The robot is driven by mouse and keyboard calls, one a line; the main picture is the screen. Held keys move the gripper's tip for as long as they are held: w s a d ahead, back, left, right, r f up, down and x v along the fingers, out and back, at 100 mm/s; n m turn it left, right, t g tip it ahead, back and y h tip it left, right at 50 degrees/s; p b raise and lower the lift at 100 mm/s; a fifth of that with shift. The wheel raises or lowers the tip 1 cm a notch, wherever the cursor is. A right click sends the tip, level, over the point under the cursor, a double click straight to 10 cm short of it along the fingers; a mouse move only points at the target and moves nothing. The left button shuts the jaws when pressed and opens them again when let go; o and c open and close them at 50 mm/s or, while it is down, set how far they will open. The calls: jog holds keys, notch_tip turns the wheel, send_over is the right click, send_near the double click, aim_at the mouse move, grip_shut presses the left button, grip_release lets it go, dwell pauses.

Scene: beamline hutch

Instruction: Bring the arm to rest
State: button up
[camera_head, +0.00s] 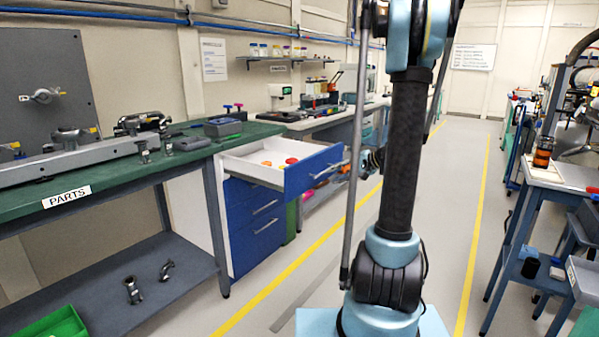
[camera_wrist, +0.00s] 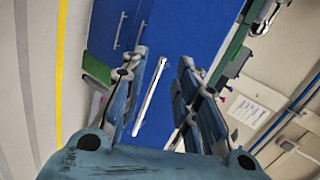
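My arm (camera_head: 400,160) stands up from its light blue base in the middle of the head view. My gripper (camera_wrist: 161,62) shows in the wrist view with its two fingers apart and nothing gripped. A blue drawer front with a pale bar handle (camera_wrist: 151,92) appears between the fingers; I cannot tell how close it is. In the head view the gripper is mostly hidden behind my arm, with a dark part of it (camera_head: 371,161) showing just right of the open drawer.
The open top drawer (camera_head: 316,170) of the blue cabinet (camera_head: 252,222) holds small coloured items and sticks out into the aisle. A green workbench (camera_head: 115,180) with metal parts is at left. A cart (camera_head: 535,215) is at right. The aisle floor (camera_head: 455,190) between yellow lines is clear.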

jog(key=s+a+f+n+g+h, duration=0.15)
jog(key=s+h, duration=0.25)
jog(key=s, duration=1)
jog(key=s+f+n+g+h, duration=0.2)
jog(key=s+h, duration=0.1)
jog(key=s, duration=1)
jog(key=s+d+f+n+h, duration=0.2)
jog(key=s+d+f+h, duration=0.1)
jog(key=s, duration=0.6)
jog(key=shift+d+f, duration=0.45)
jog(key=shift+d, duration=0.55)
jog(key=shift+s+g, duration=0.1)
jog(key=shift+g, duration=0.15)
jog(key=shift+w+f, duration=0.2)
jog(key=shift+w, duration=0.25)
